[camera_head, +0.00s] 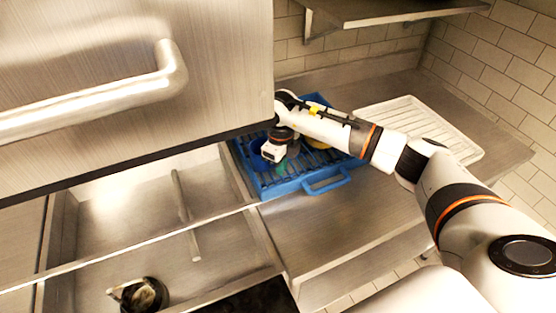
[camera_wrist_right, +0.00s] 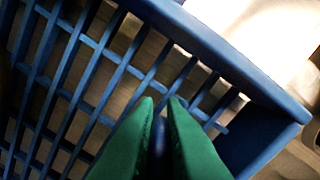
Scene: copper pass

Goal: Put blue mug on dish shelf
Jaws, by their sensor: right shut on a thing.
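My right gripper (camera_head: 281,168) reaches down into the blue rack (camera_head: 325,183) on the counter. In the right wrist view its green fingers (camera_wrist_right: 161,103) are closed together, with a narrow dark blue strip between them. That strip is probably part of the blue mug (camera_head: 259,155), which shows as a rounded blue shape beside the gripper in the head view; most of it is hidden. The slatted rack floor (camera_wrist_right: 75,85) lies below the fingers. A metal shelf (camera_head: 385,12) on the tiled wall is likely the dish shelf; its visible part is empty. My left gripper is out of view.
A large steel door or hood (camera_head: 130,85) with a bar handle blocks the upper left. A white ribbed tray (camera_head: 425,122) lies right of the rack. A yellow item (camera_head: 317,143) is partly hidden in the rack. A dark round vessel (camera_head: 148,294) sits in the sink (camera_head: 115,215).

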